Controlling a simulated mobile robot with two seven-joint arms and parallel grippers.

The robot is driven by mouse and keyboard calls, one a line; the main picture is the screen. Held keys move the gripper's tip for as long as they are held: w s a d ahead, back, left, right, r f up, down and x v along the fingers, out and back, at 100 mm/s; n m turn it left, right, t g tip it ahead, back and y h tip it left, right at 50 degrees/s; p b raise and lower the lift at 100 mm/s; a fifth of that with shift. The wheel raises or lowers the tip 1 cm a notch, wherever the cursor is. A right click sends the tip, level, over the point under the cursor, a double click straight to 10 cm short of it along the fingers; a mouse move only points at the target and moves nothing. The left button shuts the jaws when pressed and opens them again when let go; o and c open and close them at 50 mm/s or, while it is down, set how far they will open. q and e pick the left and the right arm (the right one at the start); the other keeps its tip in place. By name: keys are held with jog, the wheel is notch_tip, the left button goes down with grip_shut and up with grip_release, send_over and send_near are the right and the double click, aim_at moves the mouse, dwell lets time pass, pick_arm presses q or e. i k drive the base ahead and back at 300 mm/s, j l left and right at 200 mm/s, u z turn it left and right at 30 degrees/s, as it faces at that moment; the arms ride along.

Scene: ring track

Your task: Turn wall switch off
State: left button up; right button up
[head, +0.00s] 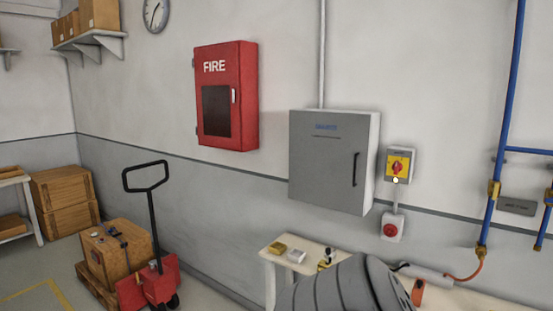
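The wall switch (398,167) is a small grey box on the wall with a yellow face and a red knob. It is right of the large grey cabinet. The knob's exact angle is too small to tell. A small white dot shows at the lower edge of the switch. A grey box with a round red button (390,230) is mounted below it, with a thin conduit between them. Neither of my grippers can be made out in the head view, and nothing is seen touching the switch.
A grey cabinet (325,160) and a red fire cabinet (226,95) hang on the wall. A pale table (278,257) with small items stands below. A grey banded rounded shape covers part of it. Blue pipes (508,120) run at right; a red pallet jack (150,285) stands at left.

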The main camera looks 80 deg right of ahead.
aim_at(396, 167)
jog(key=k+l+z, duration=0.1)
jog(key=z, duration=3.25)
jog(key=i+j, duration=0.15)
jog(key=j, duration=0.2)
jog(key=i+j, duration=0.2)
jog(key=j, duration=0.15)
jog(key=i+j, duration=0.15)
jog(key=j, duration=0.2)
jog(key=i+j, duration=0.15)
jog(key=j, duration=0.2)
jog(key=i+j, duration=0.2)
jog(key=j, duration=0.15)
